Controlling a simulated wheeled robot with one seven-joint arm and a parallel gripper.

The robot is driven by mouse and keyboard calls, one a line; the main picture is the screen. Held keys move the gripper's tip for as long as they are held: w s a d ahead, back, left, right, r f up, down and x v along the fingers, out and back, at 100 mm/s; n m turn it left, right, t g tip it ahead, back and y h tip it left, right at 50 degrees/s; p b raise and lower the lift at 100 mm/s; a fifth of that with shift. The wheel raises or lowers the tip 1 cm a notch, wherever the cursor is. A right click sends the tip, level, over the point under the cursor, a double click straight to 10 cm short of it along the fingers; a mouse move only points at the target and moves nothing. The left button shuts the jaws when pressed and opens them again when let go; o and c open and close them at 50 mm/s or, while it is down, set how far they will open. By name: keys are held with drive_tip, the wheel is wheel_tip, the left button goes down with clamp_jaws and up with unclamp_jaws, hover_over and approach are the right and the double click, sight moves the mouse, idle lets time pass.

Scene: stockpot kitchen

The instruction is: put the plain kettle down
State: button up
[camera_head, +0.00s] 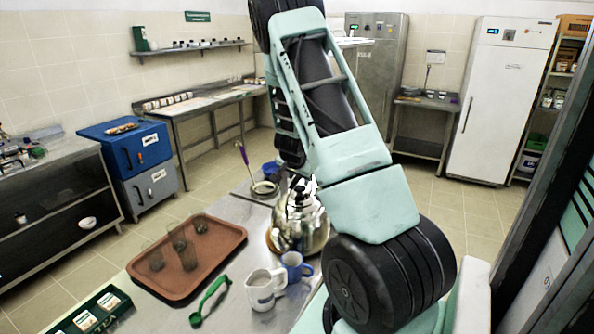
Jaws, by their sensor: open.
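The plain kettle (305,238) is a shiny, rounded metal vessel standing on the steel counter (232,284), partly behind my arm. My gripper (301,199) is at the top of the kettle, with its white and dark parts overlapping the lid and handle area. It is open. Whether its fingers touch the handle is too small to tell. The kettle looks upright. Its right side is close to my arm's black joint.
A blue mug (294,268) and a white mug (262,290) stand just in front of the kettle. A brown tray (225,232) with glasses and a green utensil (208,300) lie to the left. A pan (264,189) with a purple-handled ladle (243,155) stands behind.

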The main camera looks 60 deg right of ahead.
drive_tip(key=p+v, duration=0.2)
drive_tip(key=v, duration=1)
drive_tip(key=w+a+n+y, duration=0.2)
drive_tip(key=a+n, duration=0.1)
drive_tip(key=a, duration=0.7)
drive_tip(key=w+a+n+t+y, duration=0.15)
drive_tip(key=a+n, duration=0.25)
drive_tip(key=a, duration=0.7)
drive_tip(key=w+a+n+g+y, duration=0.1)
drive_tip(key=a+n+y, duration=0.2)
drive_tip(key=a, duration=0.7)
drive_tip(key=s+a+r+n+g+y, duration=0.1)
drive_tip(key=s+a+n, duration=0.2)
drive_tip(key=a, duration=0.4)
drive_tip(key=s+a+r+n+y, duration=0.1)
drive_tip(key=s+a+n, duration=0.25)
drive_tip(key=a, duration=0.35)
drive_tip(key=s+a+n+g+h, duration=0.1)
drive_tip(key=s+a+n, duration=0.3)
drive_tip(key=s, duration=0.4)
drive_tip(key=s+a+r+n+g, duration=0.1)
drive_tip(key=s+a+n, duration=0.3)
drive_tip(key=s, duration=0.3)
drive_tip(key=shift+s+r+h, duration=0.25)
drive_tip(key=shift+s+h, duration=0.1)
drive_tip(key=shift+s, duration=0.05)
drive_tip(key=shift+n, duration=0.25)
